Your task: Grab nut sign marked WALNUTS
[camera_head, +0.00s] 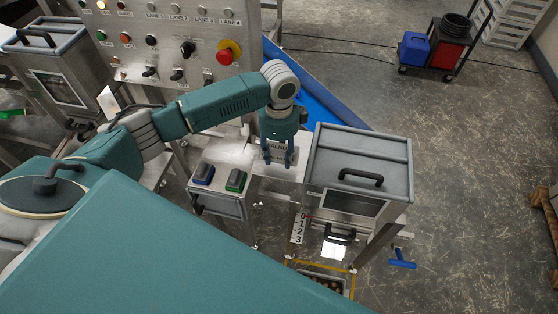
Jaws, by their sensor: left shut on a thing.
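The nut sign (278,149) is a small grey plate with dark lettering, only partly readable, at the middle of the head view. My left gripper (278,161) points down over it, shut on the sign with its fingers in front of part of the plate. The sign is at a metal ledge between the button stand and the lidded metal box. My right gripper is not in view.
A lidded metal box (362,150) with a black handle stands just right of my gripper. A control panel (165,40) with a red button rises behind.

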